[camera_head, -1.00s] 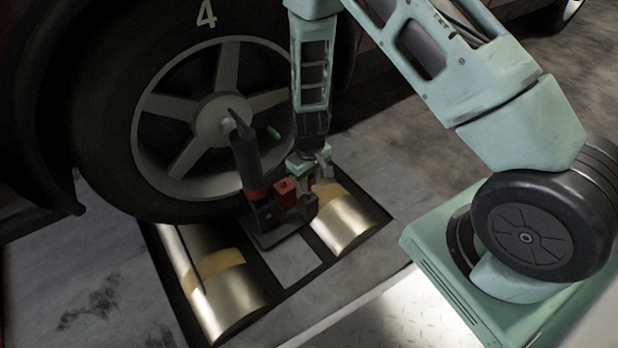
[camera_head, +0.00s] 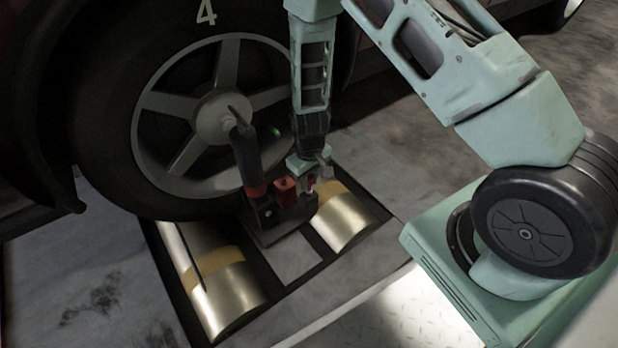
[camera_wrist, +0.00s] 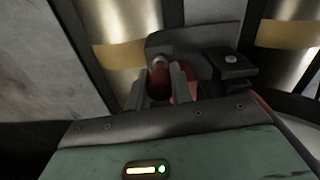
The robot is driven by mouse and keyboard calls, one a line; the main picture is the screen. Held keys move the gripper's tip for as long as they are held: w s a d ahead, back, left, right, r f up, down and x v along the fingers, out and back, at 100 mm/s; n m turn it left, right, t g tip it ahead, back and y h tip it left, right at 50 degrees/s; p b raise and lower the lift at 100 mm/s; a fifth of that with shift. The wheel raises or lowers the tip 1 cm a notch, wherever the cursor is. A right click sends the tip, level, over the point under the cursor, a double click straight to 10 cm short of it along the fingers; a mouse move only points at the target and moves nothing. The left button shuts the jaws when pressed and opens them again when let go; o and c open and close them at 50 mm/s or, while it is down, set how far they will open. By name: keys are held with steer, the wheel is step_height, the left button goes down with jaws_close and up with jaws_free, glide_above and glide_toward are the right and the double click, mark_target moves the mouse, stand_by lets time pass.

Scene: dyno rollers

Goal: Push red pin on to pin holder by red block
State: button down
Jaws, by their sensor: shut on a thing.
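My gripper (camera_head: 312,186) points down at the roller unit beside the car wheel. Its fingers also show in the wrist view (camera_wrist: 161,84), closed around the red pin (camera_wrist: 158,86). A small part of the pin shows red between the fingers in the head view (camera_head: 311,181). The red block (camera_head: 285,191) stands just left of my gripper in the head view, on a dark bracket assembly (camera_head: 267,213). In the wrist view, red surface also shows right beside the right finger. I cannot tell whether the pin touches the pin holder; the fingers hide its lower end.
A large car tyre (camera_head: 95,130) stands close on the left. Two shiny rollers with yellow bands, the front-left one (camera_head: 225,292) and the right one (camera_head: 343,220), flank the bracket. A black upright handle (camera_head: 246,158) rises left of the red block.

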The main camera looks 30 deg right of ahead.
steer(key=shift+f, duration=0.2)
steer(key=c, duration=1.1)
jaws_free()
steer(key=shift+c, duration=0.2)
steer(key=shift+r, duration=0.15)
